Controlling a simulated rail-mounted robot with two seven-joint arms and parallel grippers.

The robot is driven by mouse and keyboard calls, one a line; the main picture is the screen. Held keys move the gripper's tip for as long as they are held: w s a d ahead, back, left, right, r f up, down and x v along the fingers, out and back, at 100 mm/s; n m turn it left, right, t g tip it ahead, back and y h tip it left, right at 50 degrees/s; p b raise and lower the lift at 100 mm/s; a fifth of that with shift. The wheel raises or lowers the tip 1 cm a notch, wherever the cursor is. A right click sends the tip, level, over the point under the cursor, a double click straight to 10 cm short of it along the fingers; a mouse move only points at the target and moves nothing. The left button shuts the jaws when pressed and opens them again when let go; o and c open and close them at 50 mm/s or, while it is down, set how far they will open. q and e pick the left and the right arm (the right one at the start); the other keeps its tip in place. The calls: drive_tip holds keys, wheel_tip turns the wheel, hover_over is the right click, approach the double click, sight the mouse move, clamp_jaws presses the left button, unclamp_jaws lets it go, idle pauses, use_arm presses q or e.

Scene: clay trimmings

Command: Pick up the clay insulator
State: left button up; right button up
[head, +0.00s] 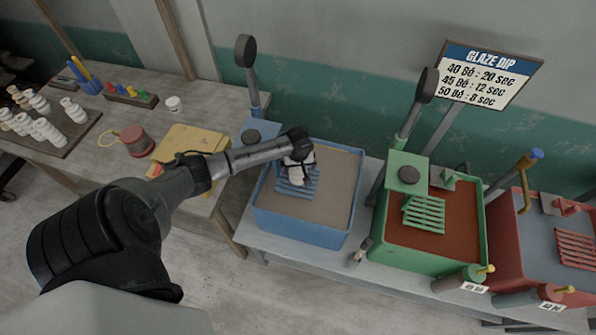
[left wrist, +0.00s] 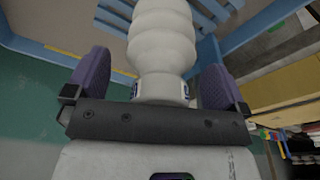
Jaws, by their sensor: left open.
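The clay insulator (left wrist: 163,40) is a pale, ribbed piece, seen close up in the left wrist view. It stands between the two purple-padded fingers of my left gripper (left wrist: 155,82), which are open with a gap visible on each side. In the head view my left gripper (head: 298,172) is over the blue slatted rack (head: 298,188) of the blue tub (head: 305,225). There the gripper mostly hides the insulator. My right gripper is not in view.
A green tub (head: 425,255) with red-brown glaze and a red tub (head: 535,265) stand to the right. Several pale insulators (head: 45,130) sit on a board at the left. A glaze sign (head: 485,75) stands behind. A yellow pad (head: 190,140) lies on the wooden table.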

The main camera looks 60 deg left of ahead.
use_arm(q)
drive_tip(key=shift+f, duration=0.25)
drive_tip(key=shift+r, duration=0.15)
drive_tip(key=c, duration=1.4)
